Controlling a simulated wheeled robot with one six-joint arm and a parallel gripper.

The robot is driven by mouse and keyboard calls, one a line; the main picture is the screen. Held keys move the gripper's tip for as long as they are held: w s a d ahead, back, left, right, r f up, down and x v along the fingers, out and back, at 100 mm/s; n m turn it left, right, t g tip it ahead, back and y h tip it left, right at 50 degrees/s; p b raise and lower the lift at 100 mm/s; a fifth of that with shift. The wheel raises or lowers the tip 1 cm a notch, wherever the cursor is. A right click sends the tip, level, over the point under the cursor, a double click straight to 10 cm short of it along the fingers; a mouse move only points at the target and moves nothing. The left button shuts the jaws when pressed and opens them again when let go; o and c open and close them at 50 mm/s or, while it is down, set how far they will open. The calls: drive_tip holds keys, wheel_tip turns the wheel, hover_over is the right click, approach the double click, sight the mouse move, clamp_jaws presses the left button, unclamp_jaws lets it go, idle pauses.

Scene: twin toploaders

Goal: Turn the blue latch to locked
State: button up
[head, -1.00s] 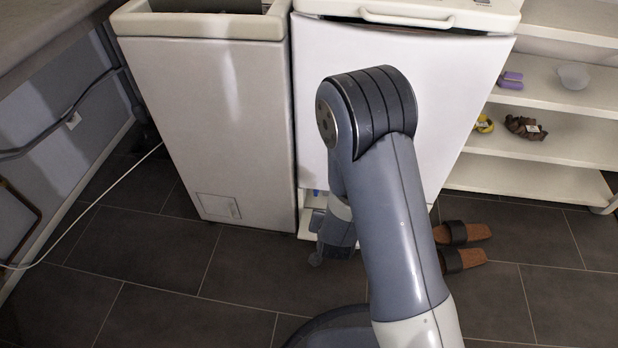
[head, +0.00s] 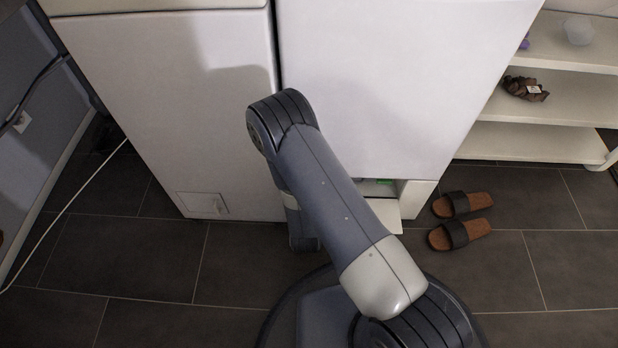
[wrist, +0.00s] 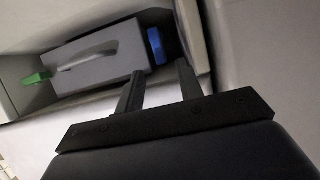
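The blue latch (wrist: 156,46) shows in the wrist view, inside a recess at the right end of a grey block with a handle (wrist: 100,62). A green piece (wrist: 37,78) is at the block's left end; green also shows in the low opening in the head view (head: 385,182). My gripper (wrist: 158,82) is open, its two dark fingers apart and pointing toward the recess. The blue latch lies just beyond the fingertips, roughly in line with the gap, and nothing is seen between the fingers. In the head view the gripper is hidden behind my arm.
Two white toploaders stand side by side, the left one (head: 170,90) and the right one (head: 390,80). A flap (head: 385,214) lies open below the recess. Brown sandals (head: 462,234) are on the tiled floor to the right, near a white shelf (head: 535,142). A cable runs at left.

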drive_tip(key=b+x, duration=0.1)
drive_tip(key=x, duration=0.4)
drive_tip(key=shift+w+f+b, duration=0.15)
drive_tip(key=shift+w+b, duration=0.15)
drive_tip(key=shift+w, duration=0.05)
drive_tip(key=shift+c, duration=0.3)
drive_tip(key=shift+d, duration=0.1)
clamp_jaws()
